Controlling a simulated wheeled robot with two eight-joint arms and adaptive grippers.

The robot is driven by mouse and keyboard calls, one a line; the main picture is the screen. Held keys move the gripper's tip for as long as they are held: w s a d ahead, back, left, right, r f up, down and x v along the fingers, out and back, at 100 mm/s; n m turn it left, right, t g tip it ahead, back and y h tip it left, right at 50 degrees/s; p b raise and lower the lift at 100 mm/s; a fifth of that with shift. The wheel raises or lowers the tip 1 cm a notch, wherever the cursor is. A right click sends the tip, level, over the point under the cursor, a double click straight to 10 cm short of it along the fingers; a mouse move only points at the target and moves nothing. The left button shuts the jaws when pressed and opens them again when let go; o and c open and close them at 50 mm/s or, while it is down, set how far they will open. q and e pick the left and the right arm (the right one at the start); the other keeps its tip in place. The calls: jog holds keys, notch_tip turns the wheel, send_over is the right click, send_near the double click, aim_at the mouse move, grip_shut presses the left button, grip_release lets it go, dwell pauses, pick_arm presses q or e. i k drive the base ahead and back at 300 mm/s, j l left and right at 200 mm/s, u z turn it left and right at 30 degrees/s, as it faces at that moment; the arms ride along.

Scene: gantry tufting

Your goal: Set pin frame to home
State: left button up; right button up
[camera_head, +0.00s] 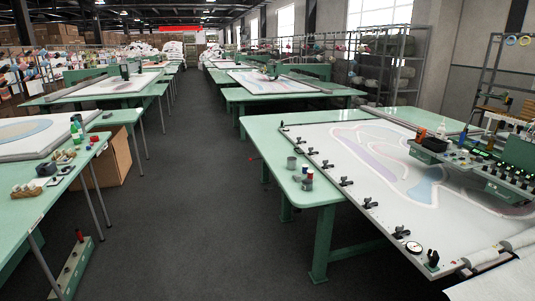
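A large white framed cloth with grey, pink and blue outlines (345,165) lies on the green table at right; I take it to be the pin frame. Several black clamps, one of them here (346,181), line its near-left edge. A round white dial (413,247) and a black knob on a green base (433,260) sit at its near corner. A green gantry unit with rows of black knobs (500,172) spans the frame's right part. I cannot read any home mark or setting. Neither of my grippers is in view.
Small cans (307,180) stand on the right table's left edge. A left table (55,185) holds bottles, cups and a tray. A green floor box with a red knob (75,265) stands below it. The dark floor aisle (190,210) between is clear.

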aim_at(447, 210)
jog(key=i, duration=1.1)
jog(key=i+z, duration=0.1)
jog(key=i, duration=1)
jog(key=i+j+z, duration=0.15)
jog(key=i+z, duration=0.25)
jog(key=i+j+z, duration=0.3)
jog(key=i+z, duration=0.15)
jog(key=i+j+z, duration=0.85)
jog(key=j, duration=0.2)
jog(key=k+l, duration=0.05)
